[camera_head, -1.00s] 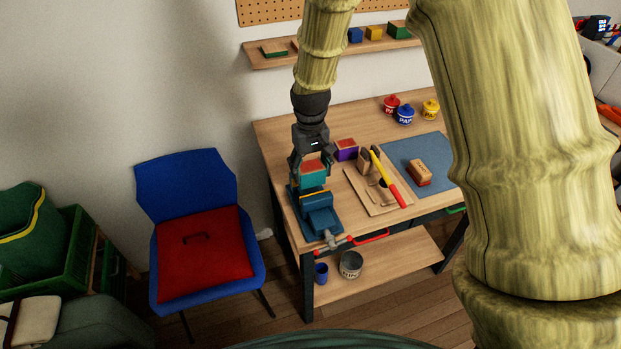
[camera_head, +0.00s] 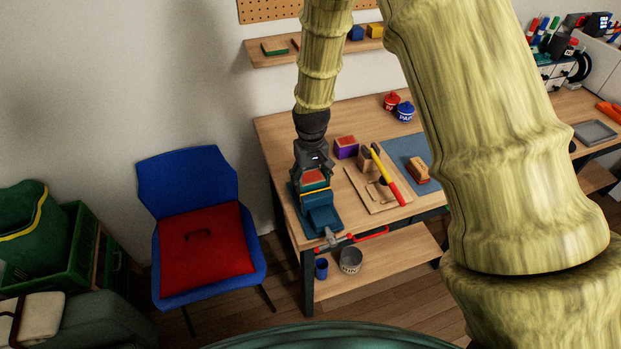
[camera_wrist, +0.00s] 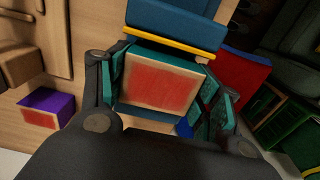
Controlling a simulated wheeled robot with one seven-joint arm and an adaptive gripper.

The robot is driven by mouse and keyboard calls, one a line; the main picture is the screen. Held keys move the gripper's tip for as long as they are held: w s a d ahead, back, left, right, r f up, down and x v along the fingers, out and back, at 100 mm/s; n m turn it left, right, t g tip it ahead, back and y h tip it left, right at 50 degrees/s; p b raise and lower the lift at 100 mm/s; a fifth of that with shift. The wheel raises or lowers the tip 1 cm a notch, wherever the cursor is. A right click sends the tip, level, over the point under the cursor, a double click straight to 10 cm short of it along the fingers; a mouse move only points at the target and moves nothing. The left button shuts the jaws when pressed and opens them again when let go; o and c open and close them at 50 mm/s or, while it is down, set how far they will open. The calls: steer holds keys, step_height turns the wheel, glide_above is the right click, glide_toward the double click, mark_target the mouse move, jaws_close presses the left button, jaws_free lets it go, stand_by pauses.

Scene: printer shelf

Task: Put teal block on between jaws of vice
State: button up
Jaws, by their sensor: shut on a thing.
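The teal block (camera_wrist: 160,82), with a red top face edged in wood colour, is between the fingers of my gripper (camera_wrist: 168,95). In the head view, my gripper (camera_head: 314,180) points down over the vice and is shut on the block (camera_head: 314,176). The blue vice (camera_head: 321,212) is mounted at the left front of the workbench, with a yellow strip along its jaw. In the wrist view the vice (camera_wrist: 175,22) lies just beyond the block. The block sits low at the jaws, but the fingers hide its underside, so I cannot tell whether it touches them.
A purple block with a red top (camera_head: 346,147) stands right of the gripper on the workbench (camera_head: 285,130). A wooden board with a yellow and red tool (camera_head: 387,178) lies further right. A blue chair with a red cushion (camera_head: 205,243) stands left of the bench.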

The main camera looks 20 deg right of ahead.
mark_target(311, 177)
steer(key=shift+f, duration=0.2)
steer(key=o, duration=1.3)
steer(key=shift+r, duration=0.1)
steer(key=shift+r, duration=0.2)
steer(key=shift+r+b, duration=2)
steer(key=shift+r, duration=3.95)
